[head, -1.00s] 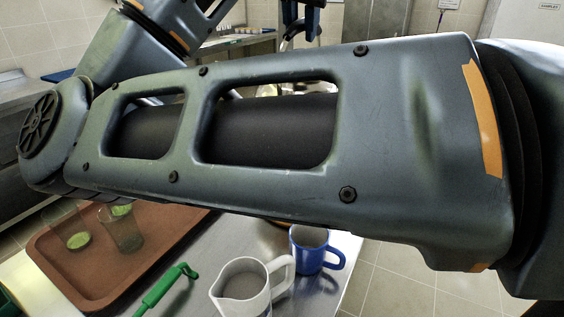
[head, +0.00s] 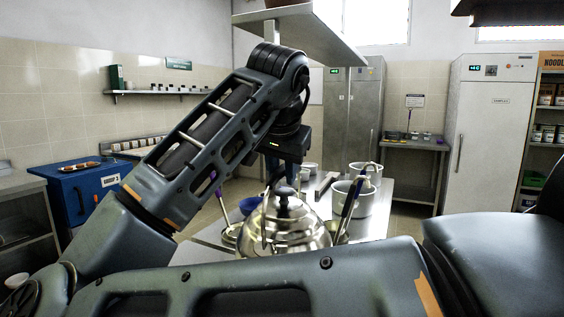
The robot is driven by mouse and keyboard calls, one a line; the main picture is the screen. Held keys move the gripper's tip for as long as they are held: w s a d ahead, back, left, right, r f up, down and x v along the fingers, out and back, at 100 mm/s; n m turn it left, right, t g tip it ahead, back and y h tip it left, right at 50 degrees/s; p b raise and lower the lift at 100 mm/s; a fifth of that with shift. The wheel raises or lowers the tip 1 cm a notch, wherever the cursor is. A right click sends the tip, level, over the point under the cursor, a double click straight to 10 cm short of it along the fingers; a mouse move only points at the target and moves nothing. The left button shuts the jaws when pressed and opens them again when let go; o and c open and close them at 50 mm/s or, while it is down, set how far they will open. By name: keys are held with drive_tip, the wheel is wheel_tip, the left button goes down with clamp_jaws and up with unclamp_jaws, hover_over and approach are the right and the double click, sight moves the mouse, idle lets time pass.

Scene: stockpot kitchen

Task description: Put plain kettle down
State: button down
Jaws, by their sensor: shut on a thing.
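The plain kettle (head: 293,226) is shiny steel with a domed lid and a dark knob. It is in the middle of the head view, above or on the steel worktop (head: 377,222). My gripper (head: 284,181) points down directly over it and is shut, apparently on the kettle's handle. The grip is small and partly hidden. My forearm hides the kettle's base, so I cannot tell whether it touches the worktop. The kettle looks upright.
Pots with utensils, including a pale pot (head: 364,193), stand close behind and right of the kettle. A purple-handled utensil (head: 222,207) is at its left. A shelf (head: 300,25) hangs above. A blue cabinet (head: 85,190) is at left.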

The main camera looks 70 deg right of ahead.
drive_tip(key=shift+f, duration=1.55)
drive_tip(key=c, duration=0.9)
unclamp_jaws()
drive_tip(key=shift+f, duration=0.15)
drive_tip(key=shift+o, duration=0.2)
drive_tip(key=v, duration=1.2)
drive_tip(key=shift+p, duration=0.4)
